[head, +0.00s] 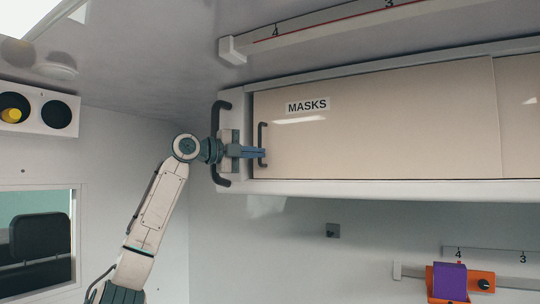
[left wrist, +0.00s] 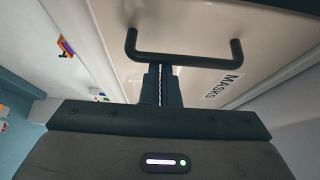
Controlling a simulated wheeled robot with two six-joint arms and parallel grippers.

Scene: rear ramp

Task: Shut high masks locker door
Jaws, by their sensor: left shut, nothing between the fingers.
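The high masks locker door (head: 380,125) is a beige panel with a MASKS label (head: 307,105), set in a white wall cabinet. It covers the left part of the cabinet front. Its dark bar handle (head: 262,145) is upright near the panel's left edge. My left gripper (head: 262,153) is shut, with its fingertips at the handle. My right gripper is out of view.
A second beige panel (head: 517,110) adjoins at the right. A dark grab handle (head: 219,145) is on the cabinet's left end. A rail (head: 320,30) runs along the ceiling. An orange holder with a purple item (head: 450,282) hangs low on the right. The wall below is mostly clear.

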